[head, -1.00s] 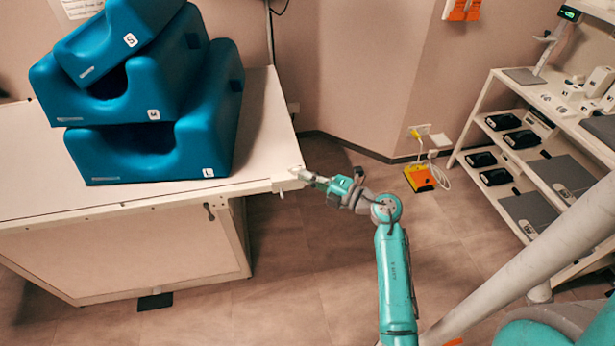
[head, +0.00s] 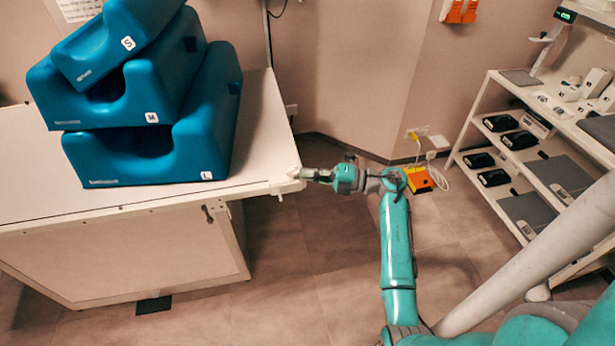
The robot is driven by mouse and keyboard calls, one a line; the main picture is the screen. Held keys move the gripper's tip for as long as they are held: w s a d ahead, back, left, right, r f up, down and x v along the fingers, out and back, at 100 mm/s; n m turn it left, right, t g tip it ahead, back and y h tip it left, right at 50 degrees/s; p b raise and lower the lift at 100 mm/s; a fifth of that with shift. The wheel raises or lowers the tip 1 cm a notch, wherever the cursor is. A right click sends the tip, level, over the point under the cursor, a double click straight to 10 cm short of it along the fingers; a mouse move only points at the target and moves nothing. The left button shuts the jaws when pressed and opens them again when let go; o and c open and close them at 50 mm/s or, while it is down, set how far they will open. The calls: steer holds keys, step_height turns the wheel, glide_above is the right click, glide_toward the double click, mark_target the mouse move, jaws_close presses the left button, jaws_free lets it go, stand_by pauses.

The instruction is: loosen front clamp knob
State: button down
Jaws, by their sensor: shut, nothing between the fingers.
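My gripper (head: 306,174) is at the right end of the white table (head: 262,150), by its front corner. Its fingertips overlap the corner in the picture, and I cannot tell whether they touch anything. The gripper looks shut with nothing held. The front clamp knob cannot be made out; the fingers may cover it. A small dark handle-like part (head: 208,214) hangs under the table's front edge, left of the gripper.
Blue foam blocks (head: 150,160) marked S, M and L are stacked on the table. A white shelf rack (head: 470,122) with dark devices stands at right. An orange box (head: 420,180) with cables lies by the wall.

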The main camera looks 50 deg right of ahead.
steer(key=shift+w+d+n+g+y, duration=0.7)
steer(key=shift+w+d+y, duration=0.15)
steer(key=shift+w, duration=0.2)
steer(key=shift+w+d, duration=0.15)
steer(key=shift+w, duration=1)
steer(key=shift+s+d, duration=0.1)
stand_by(2.0)
